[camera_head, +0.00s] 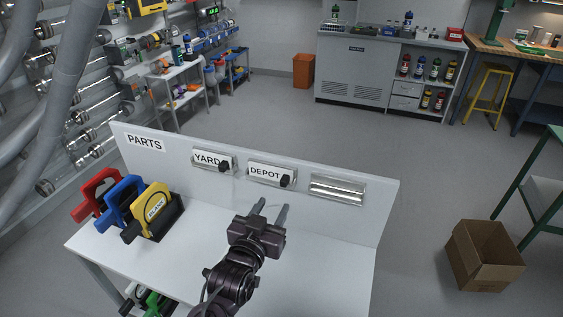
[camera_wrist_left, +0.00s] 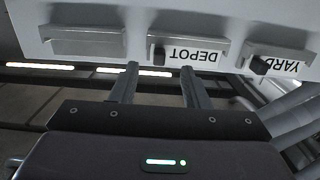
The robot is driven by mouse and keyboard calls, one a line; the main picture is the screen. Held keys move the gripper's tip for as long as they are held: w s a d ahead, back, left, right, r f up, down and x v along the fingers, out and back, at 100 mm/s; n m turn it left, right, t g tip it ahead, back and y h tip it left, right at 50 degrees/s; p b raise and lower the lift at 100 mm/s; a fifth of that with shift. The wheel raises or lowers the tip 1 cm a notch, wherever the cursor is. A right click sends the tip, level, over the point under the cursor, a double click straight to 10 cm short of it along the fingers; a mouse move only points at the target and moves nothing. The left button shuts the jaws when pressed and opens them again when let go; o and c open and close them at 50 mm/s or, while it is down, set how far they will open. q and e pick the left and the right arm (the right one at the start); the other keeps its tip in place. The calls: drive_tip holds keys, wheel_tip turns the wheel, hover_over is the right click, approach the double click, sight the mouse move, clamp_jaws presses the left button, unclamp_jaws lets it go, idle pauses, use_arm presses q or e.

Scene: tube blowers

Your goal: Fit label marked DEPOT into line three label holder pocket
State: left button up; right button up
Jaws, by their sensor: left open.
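The white label marked DEPOT (camera_head: 265,172) sits in the middle label holder on the upright back panel. A black knob or tab (camera_head: 285,181) is at its right end. The empty label holder (camera_head: 337,189) is to its right; I see no line number on it. My left gripper (camera_head: 270,208) is open and empty, in front of the panel and below the DEPOT label. In the left wrist view, upside down, the gripper's fingertips (camera_wrist_left: 157,72) point at the DEPOT label (camera_wrist_left: 190,54), apart from it. The empty holder (camera_wrist_left: 87,40) is at left there. My right gripper is not in view.
A YARD label (camera_head: 207,159) with a black tab fills the left holder, near a PARTS sign (camera_head: 144,142). Red, blue and yellow (camera_head: 152,208) handled pieces stand at the left of the white table (camera_head: 325,255). The table's right part is clear. A cardboard box (camera_head: 484,262) is on the floor.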

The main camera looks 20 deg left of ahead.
sight(283, 182)
use_arm(q)
drive_tip(key=w, duration=0.1)
drive_tip(key=w+r+p, duration=0.1)
drive_tip(key=w+p, duration=0.1)
drive_tip(key=shift+w+d+r, duration=0.1)
drive_tip(key=shift+w+r, duration=0.25)
drive_tip(key=w+p, duration=0.1)
drive_tip(key=w, duration=0.3)
drive_tip(key=shift+p, duration=0.3)
clamp_jaws()
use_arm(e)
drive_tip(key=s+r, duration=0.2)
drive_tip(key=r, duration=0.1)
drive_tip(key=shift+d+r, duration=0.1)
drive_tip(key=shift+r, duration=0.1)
